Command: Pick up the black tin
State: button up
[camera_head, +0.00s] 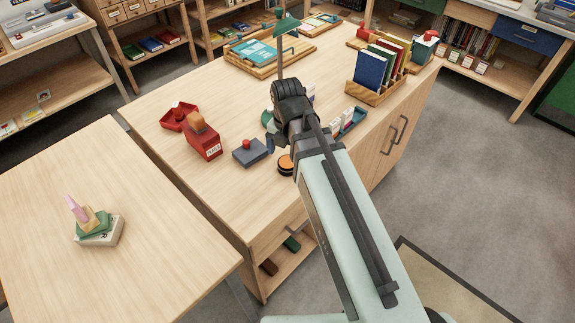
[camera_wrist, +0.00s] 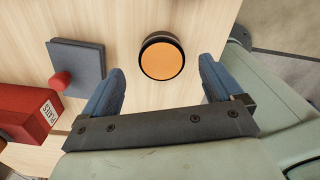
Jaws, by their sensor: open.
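The black tin (camera_wrist: 162,58) is round and low, with a black side and an orange top. It sits on the wooden table top and also shows in the head view (camera_head: 285,164), just beside my arm. My gripper (camera_wrist: 160,78) is open, its two blue fingers apart and nothing held between them. In the wrist view the tin appears between and slightly beyond the fingertips. In the head view my wrist hides most of the gripper.
A grey pad with a red knob (camera_head: 250,152) lies left of the tin, and a red labelled box (camera_head: 203,143) stands beyond it. The table's front edge is close to the tin.

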aim_at(288, 162)
jog(key=shift+s+d+f, duration=0.1)
jog(key=shift+f, duration=2.15)
jog(key=shift+c, duration=0.2)
jog(key=c, duration=1.1)
jog(key=shift+r, duration=0.1)
jog(key=shift+c, duration=0.2)
